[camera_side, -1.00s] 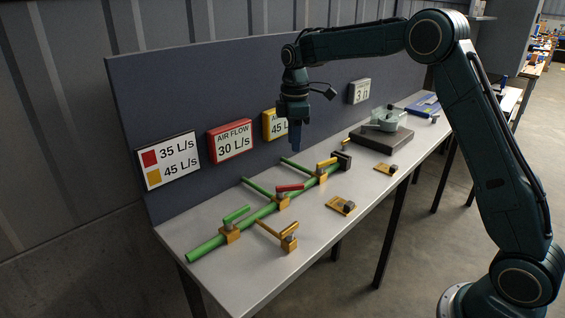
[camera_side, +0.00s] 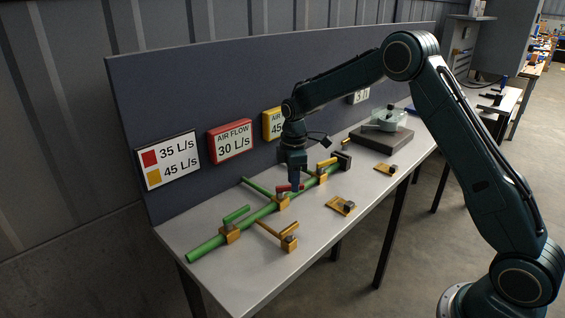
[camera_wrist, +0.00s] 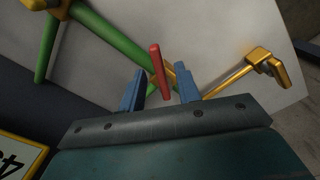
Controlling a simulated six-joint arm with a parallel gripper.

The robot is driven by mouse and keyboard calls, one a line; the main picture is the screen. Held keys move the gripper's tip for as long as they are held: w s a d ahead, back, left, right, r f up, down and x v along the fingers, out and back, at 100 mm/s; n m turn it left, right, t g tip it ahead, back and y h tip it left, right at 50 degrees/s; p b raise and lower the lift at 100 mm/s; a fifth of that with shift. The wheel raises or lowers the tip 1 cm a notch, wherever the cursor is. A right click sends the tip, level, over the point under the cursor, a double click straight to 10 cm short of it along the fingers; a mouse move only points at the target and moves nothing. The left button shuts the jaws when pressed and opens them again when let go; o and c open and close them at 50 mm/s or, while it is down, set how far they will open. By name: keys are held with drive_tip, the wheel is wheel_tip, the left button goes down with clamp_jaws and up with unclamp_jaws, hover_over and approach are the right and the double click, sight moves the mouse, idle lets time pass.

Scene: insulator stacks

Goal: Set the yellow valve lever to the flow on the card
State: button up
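The card (camera_side: 168,160) on the back panel reads 35 L/s beside a red square and 45 L/s beside a yellow square. The yellow lever (camera_side: 327,162) sits on the far valve of the green pipe (camera_side: 207,246), to the right of my gripper in the side view. My gripper (camera_side: 295,187) is low over the middle valve with the red lever (camera_wrist: 158,70). In the wrist view, its two blue fingers are apart, one on each side of the red lever, with visible gaps. Whether either finger touches it I cannot tell.
The red display (camera_side: 231,141) reads AIR FLOW 30 L/s. The yellow display (camera_side: 273,124) shows 45, partly hidden by my arm. An orange branch fitting (camera_side: 288,239) and small orange-plated parts (camera_side: 341,205) lie in front.

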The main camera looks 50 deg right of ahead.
drive_tip(key=shift+f, duration=0.4)
clamp_jaws()
drive_tip(key=shift+w+d+n, duration=0.15)
drive_tip(key=shift+w+n, duration=0.05)
drive_tip(key=shift+n, duration=0.6)
unclamp_jaws()
drive_tip(key=shift+r, duration=0.1)
